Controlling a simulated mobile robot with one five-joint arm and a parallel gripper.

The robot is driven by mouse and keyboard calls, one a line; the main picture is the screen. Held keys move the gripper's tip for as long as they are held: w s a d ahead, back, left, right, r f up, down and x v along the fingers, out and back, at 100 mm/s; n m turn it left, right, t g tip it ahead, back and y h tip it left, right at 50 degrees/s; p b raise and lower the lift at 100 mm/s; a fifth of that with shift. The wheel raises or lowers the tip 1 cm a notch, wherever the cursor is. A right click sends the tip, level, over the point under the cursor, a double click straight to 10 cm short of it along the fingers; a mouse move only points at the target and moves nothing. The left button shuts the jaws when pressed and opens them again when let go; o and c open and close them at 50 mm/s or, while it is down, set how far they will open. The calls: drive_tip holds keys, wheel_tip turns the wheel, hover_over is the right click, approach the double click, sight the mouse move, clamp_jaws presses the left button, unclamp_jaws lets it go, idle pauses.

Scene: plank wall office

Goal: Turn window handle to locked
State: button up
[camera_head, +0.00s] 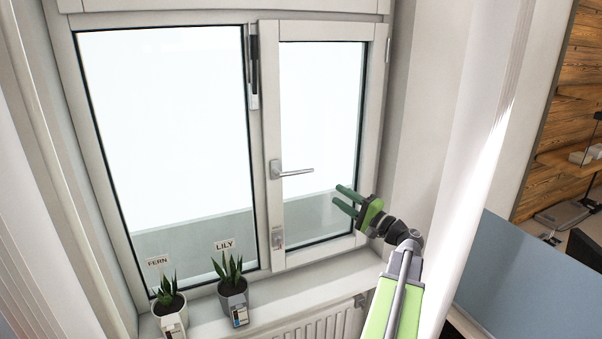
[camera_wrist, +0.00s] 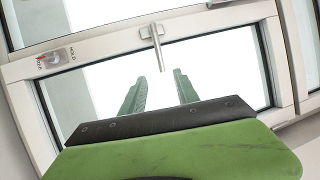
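The window handle (camera_head: 292,173) is a silver lever on the left frame member of the right window sash (camera_head: 270,120). Its lever lies horizontal and points right in the head view. In the wrist view the handle (camera_wrist: 156,45) shows just beyond my fingertips, roughly in line with the gap between them. My gripper (camera_head: 337,195), green with two ribbed fingers, is open and empty. In the head view it is below and right of the lever's tip, apart from it. The fingers also show spread in the wrist view (camera_wrist: 160,75). The sash looks closed against its frame.
A small plate with a red mark (camera_wrist: 54,58) sits on the sash; a fitting (camera_head: 277,238) shows low on it. Potted plants labelled FERN (camera_head: 168,300) and LILY (camera_head: 232,290) stand on the sill (camera_head: 310,285) above a radiator (camera_head: 315,325). A pale curtain (camera_head: 480,120) hangs at right.

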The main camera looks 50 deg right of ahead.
sight(301, 171)
drive_tip(key=p+x, duration=0.3)
drive_tip(key=x, duration=1.4)
drive_tip(key=shift+w, duration=0.25)
clamp_jaws()
idle(0.4)
